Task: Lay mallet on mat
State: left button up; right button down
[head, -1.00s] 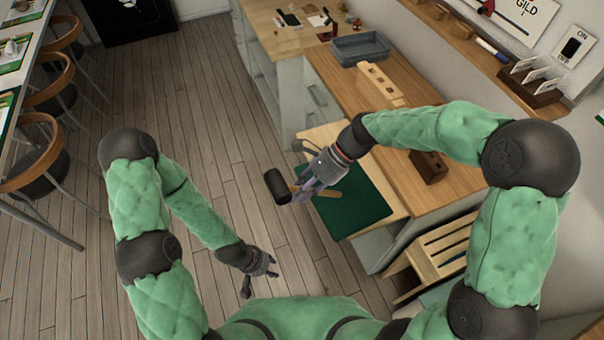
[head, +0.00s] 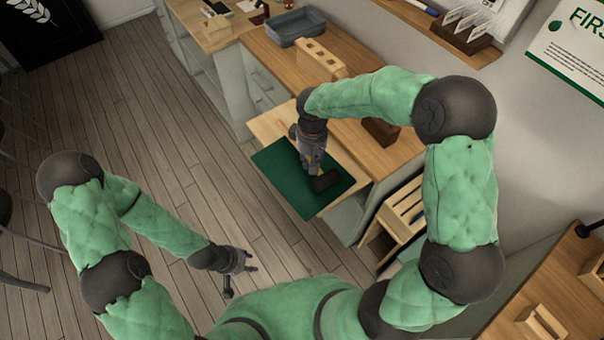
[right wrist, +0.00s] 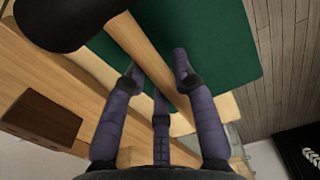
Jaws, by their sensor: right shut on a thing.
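The mallet has a black head (head: 326,182) and a pale wooden handle (right wrist: 148,52). My right gripper (head: 311,166) points down over the mat, shut on the handle; its fingers flank the handle in the right wrist view (right wrist: 155,72). The dark green mat (head: 280,178) lies on a pale wooden board at the counter's near end. The mallet head appears over the mat's right part; I cannot tell whether it touches. In the head view the gripper hides most of the handle. My left gripper (head: 243,274) is open and empty, low over the floor.
On the wooden counter behind the mat are a block with holes (head: 318,60), a grey tray (head: 296,27) and a dark brown block (head: 381,131). A slatted wooden crate (head: 402,213) stands right of the mat. The mat's left part is clear.

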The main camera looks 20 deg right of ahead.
aim_at(311, 177)
jog(key=shift+w+d+f+b, duration=0.1)
jog(key=shift+w+f+b, duration=0.05)
jog(key=shift+f+b, duration=1.3)
jog(key=shift+w+d+f+b, duration=0.1)
jog(key=shift+f+b, duration=0.95)
jog(key=shift+f, duration=0.65)
jog(key=shift+f+b, duration=0.6)
jog(key=shift+f, duration=0.4)
jog(key=shift+s+a, duration=0.1)
jog(key=shift+f, duration=0.1)
jog(key=c, duration=0.9)
grip_release()
jog(key=shift+f, duration=0.1)
notch_tip(311, 177, up, 12)
jog(key=shift+r, duration=0.1)
